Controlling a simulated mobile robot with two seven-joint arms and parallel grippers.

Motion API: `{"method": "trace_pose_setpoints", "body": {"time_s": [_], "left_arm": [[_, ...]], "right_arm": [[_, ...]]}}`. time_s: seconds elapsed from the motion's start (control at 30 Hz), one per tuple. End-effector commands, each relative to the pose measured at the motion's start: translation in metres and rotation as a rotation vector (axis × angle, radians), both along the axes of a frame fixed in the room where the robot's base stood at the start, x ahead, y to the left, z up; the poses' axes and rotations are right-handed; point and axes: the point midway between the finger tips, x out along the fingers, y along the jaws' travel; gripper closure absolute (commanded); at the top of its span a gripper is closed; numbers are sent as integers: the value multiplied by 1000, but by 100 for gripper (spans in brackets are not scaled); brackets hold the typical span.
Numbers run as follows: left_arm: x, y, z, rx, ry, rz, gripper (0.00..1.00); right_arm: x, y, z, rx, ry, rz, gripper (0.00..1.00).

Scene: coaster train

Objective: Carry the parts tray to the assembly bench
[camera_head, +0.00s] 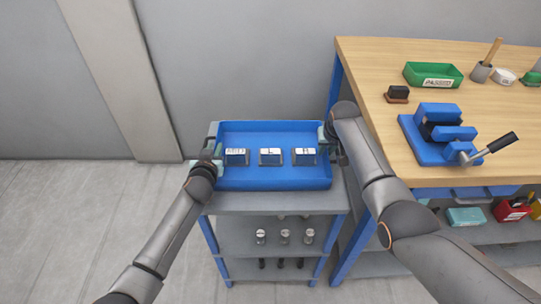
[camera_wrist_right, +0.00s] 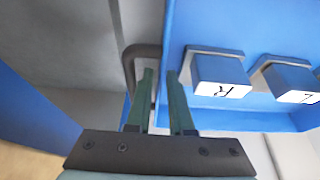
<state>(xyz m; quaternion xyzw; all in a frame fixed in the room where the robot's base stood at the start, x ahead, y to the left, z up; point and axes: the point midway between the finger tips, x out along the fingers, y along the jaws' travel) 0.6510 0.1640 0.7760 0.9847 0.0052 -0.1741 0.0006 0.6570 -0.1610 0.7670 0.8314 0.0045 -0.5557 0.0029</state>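The blue parts tray (camera_head: 275,183) rests on the top of a grey cart. Three blue blocks with white labels stand in a row in it: one at left (camera_head: 237,157), one marked L (camera_head: 270,157) and one marked R (camera_head: 304,156). My left gripper (camera_head: 214,160) is at the tray's left side; its fingers are too small to judge. My right gripper (camera_wrist_right: 160,85) is at the tray's right side. In the right wrist view its green fingers stand a little apart at a dark handle loop (camera_wrist_right: 130,62) beside the tray wall; firm contact cannot be made out.
The wooden assembly bench (camera_head: 375,68) stands right of the cart (camera_head: 240,205). It bears a blue clamp fixture (camera_head: 425,150), a green bin (camera_head: 433,72), a dark brush-like block (camera_head: 397,94) and a tool cup (camera_head: 481,72). Bare wood shows at its left. Lower cart shelves hold small metal parts.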

Motion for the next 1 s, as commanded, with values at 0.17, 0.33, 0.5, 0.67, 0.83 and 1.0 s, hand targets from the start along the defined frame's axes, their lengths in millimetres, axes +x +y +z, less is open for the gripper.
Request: {"method": "trace_pose_setpoints", "body": {"time_s": [0.17, 0.33, 0.5, 0.67, 0.83, 1.0], "left_arm": [[7, 0, -2, 0, 0, 0, 80], [9, 0, -3, -1, 0, -1, 80], [9, 0, -3, -1, 0, -1, 80], [9, 0, -3, -1, 0, -1, 92], [9, 0, -3, -1, 0, -1, 100], [9, 0, -3, 0, 1, -1, 100]], "right_arm": [[3, 0, -7, 0, 0, 0, 80], [3, 0, -9, 1, -1, 0, 80], [3, 0, -9, 0, -1, 0, 80], [3, 0, -9, 0, 0, 0, 92], [3, 0, -9, 0, 0, 0, 100], [3, 0, -9, 0, 0, 0, 100]]}}
